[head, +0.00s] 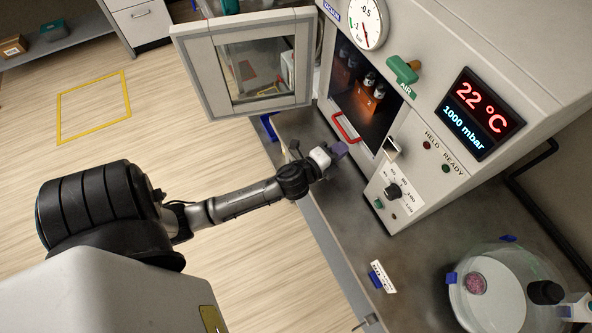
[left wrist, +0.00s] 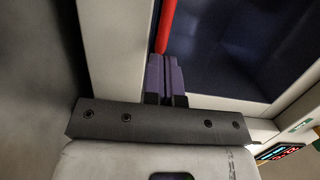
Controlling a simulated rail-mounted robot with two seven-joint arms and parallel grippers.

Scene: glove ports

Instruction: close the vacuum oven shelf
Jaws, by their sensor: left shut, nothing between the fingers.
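The vacuum oven (head: 425,85) stands on the bench with its windowed door (head: 195,75) swung open to the left. Its shelf shows by a red handle (head: 346,127) at the lower left of the opening; how far the shelf stands out is hard to tell. An orange-brown block (head: 364,98) with dark vials sits inside. My left gripper (head: 340,149) is shut and empty, just below the handle in the head view. In the left wrist view its purple fingers (left wrist: 166,75) are together, close to the red handle (left wrist: 167,25); contact is unclear. My right gripper is not in view.
A green air valve (head: 403,70) and a lit display (head: 482,113) are on the oven front, with a black knob (head: 394,191) below. A clear round vessel (head: 500,290) stands at the lower right. The open door bounds the space on the left.

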